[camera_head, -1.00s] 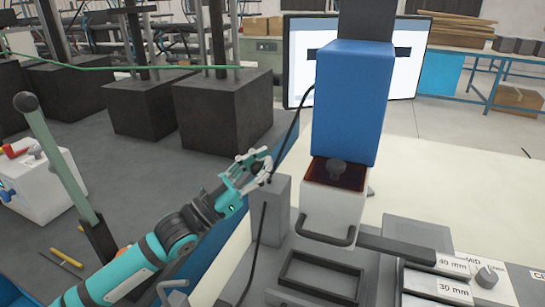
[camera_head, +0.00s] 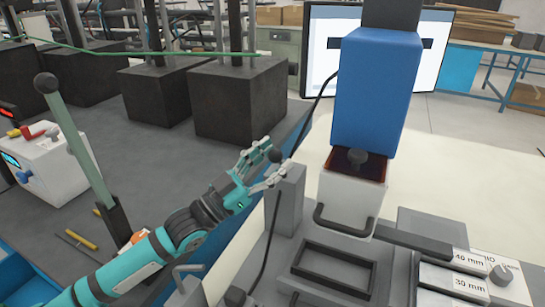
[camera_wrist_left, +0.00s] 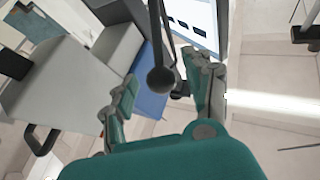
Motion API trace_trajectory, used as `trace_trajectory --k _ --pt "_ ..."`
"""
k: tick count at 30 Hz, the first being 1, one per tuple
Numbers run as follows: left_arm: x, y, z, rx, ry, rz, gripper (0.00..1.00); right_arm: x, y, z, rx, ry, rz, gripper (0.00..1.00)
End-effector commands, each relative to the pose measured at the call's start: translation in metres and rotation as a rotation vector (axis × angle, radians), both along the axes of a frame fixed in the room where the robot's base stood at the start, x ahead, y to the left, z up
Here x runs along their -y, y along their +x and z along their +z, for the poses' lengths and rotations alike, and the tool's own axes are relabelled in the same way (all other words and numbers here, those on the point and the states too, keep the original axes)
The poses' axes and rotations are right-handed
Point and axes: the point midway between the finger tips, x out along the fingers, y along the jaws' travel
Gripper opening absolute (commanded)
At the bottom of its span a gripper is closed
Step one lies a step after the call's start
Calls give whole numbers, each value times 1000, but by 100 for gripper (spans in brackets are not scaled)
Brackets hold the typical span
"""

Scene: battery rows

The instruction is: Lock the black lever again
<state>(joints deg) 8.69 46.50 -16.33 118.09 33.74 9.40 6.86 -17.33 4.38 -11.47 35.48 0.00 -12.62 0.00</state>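The black lever (camera_head: 304,123) is a thin dark rod running down from beside the blue press head to a round black knob (camera_head: 275,155). In the left wrist view the knob (camera_wrist_left: 161,79) hangs between my left fingers, with its rod rising to the top edge. My left gripper (camera_head: 267,161) is open, one finger on each side of the knob in the picture. A gap shows on both sides in the wrist view. I cannot tell the exact depth between knob and fingers. My right gripper is in neither view.
The blue press head (camera_head: 375,90) stands over a white block with a dark handle (camera_head: 344,222). A grey post (camera_head: 286,197) is close below my left fingers. A green-grey lever (camera_head: 82,155) with a dark knob stands left of my arm. A monitor (camera_head: 320,45) is behind.

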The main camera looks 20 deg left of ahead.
Motion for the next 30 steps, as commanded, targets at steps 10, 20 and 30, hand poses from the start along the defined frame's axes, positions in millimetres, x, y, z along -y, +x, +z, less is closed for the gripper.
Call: trace_trajectory --k 10,20,30 --pt "-4 -5 0 4 -1 0 52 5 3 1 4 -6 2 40" --pt "-28 -42 -23 -1 2 1 52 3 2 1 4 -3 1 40" --pt "-39 -57 -30 4 1 1 52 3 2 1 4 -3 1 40"
